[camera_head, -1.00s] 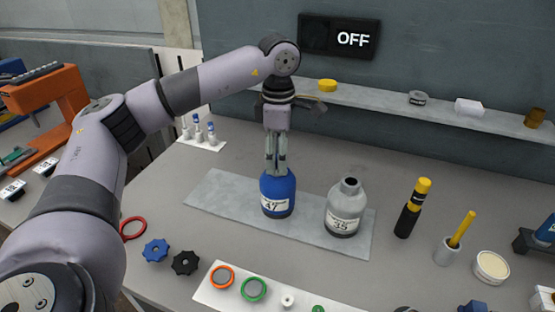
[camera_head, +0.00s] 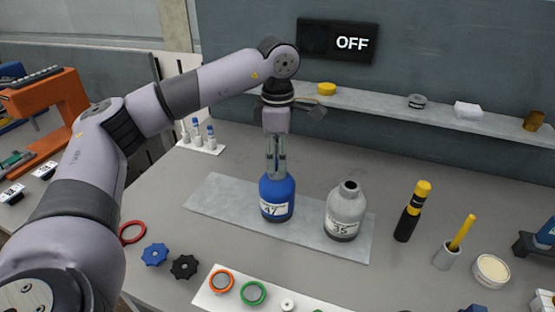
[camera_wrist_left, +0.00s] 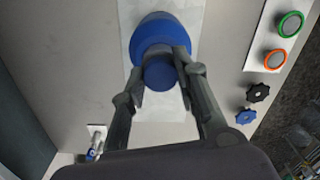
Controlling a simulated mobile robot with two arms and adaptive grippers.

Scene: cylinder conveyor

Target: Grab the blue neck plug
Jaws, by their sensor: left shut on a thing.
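A blue bottle (camera_head: 277,205) with a white label reading 47 stands upright on the grey mat (camera_head: 212,192). Its blue neck plug (camera_wrist_left: 160,74) shows in the left wrist view as a round blue top between the fingers. My left gripper (camera_head: 277,172) points straight down over the bottle. Its two fingers are shut on the plug, one on each side. In the head view the fingers mostly hide the plug. The bottle's wide blue shoulder (camera_wrist_left: 158,30) also shows in the wrist view. My right gripper is not in view.
A grey bottle (camera_head: 343,222) marked 35 stands close on the right. A black and yellow tool (camera_head: 408,215) stands farther right. Blue (camera_head: 155,254) and black (camera_head: 184,267) knobs and a white board (camera_head: 208,292) with rings lie in front. A shelf (camera_head: 385,101) runs behind.

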